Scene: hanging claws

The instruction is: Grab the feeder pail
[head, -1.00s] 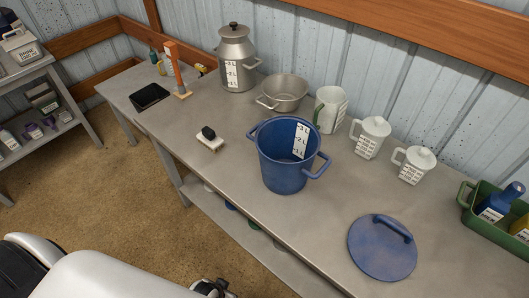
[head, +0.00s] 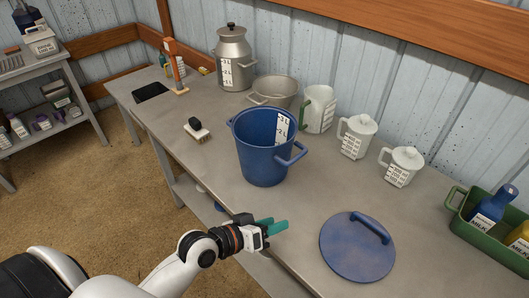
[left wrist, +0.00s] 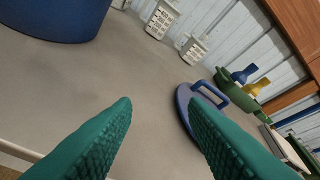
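The feeder pail, a blue bucket with side handles and a white measuring scale inside (head: 262,155), stands upright and uncovered on the grey table (head: 225,180). Its lower part also shows at the top left of the left wrist view (left wrist: 55,18). My left gripper (head: 281,226), with green fingers, is at the table's front edge, in front of the pail and apart from it. In the left wrist view its fingers (left wrist: 160,108) are spread with nothing between them. My right gripper is not in view.
A blue lid (head: 357,252) lies right of my left gripper. A brush (head: 197,130) lies left of the pail. Behind stand a metal can (head: 233,65), a metal pot (head: 273,92), white jugs (head: 356,137) and a green crate (head: 490,238) with bottles.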

